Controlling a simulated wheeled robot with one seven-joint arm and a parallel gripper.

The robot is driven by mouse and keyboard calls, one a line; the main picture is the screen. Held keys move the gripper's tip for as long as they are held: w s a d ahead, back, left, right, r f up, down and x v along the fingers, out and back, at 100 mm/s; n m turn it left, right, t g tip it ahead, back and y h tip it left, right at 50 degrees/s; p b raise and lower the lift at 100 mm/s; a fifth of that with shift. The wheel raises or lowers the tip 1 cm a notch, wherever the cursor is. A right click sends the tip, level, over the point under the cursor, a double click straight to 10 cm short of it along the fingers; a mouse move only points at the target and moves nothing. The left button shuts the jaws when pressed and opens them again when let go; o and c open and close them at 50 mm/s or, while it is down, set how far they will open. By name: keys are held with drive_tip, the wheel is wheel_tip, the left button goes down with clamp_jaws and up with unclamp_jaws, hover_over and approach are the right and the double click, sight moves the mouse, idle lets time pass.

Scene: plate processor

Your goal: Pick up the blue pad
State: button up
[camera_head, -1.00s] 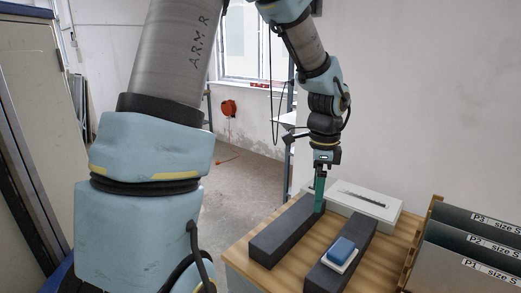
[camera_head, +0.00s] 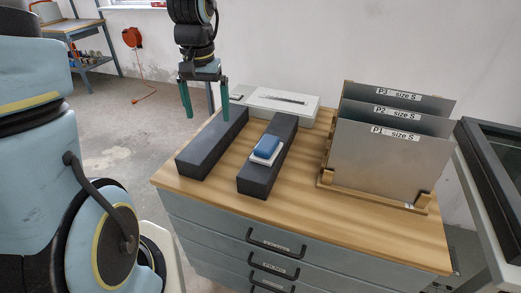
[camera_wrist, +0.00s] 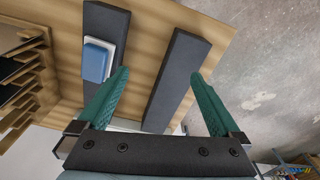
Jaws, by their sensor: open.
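The blue pad (camera_head: 267,146) lies on a white block (camera_head: 262,159) on top of the right dark grey bar (camera_head: 264,180), on the wooden worktop. In the wrist view the blue pad (camera_wrist: 97,60) shows at the upper left, to the left of my fingers. My gripper (camera_head: 207,114) has green fingers spread wide, pointing down and empty. In the head view it is to the left of the pad and higher, near the back left of the worktop. In the wrist view my gripper (camera_wrist: 165,100) has nothing between its fingers.
A second dark grey bar (camera_head: 212,143) lies left of the pad's bar. A white box (camera_head: 282,104) lies behind. A wooden rack (camera_head: 327,178) at the right holds upright metal plates (camera_head: 380,160) labelled P1, P2, P3. The front of the worktop (camera_head: 300,215) is clear.

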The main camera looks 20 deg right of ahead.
sight(267, 142)
drive_tip(key=s+d+m, duration=0.1)
drive_tip(key=d, duration=0.3)
drive_tip(key=s+d+f+m+b, duration=0.1)
drive_tip(key=d, duration=0.4)
drive_tip(key=s+d+f+m+b, duration=0.1)
drive_tip(key=d, duration=0.3)
drive_tip(key=shift+d+f+g, duration=0.25)
drive_tip(key=shift+d+g, duration=0.05)
drive_tip(key=shift+d, duration=0.1)
drive_tip(key=f, duration=0.2)
drive_tip(key=f+p, duration=0.1)
drive_tip(key=f, duration=0.1)
drive_tip(key=shift+s+d, duration=0.2)
drive_tip(key=shift+d, duration=0.15)
drive_tip(key=shift+w+f+p, duration=0.15)
drive_tip(key=shift+f+p, duration=0.35)
drive_tip(key=shift+f, duration=1.1)
drive_tip(key=shift+w+f+p, duration=0.15)
drive_tip(key=shift+f+p, duration=0.35)
drive_tip(key=shift+f, duration=1.1)
drive_tip(key=shift+c, duration=0.4)
drive_tip(key=c, duration=1.2)
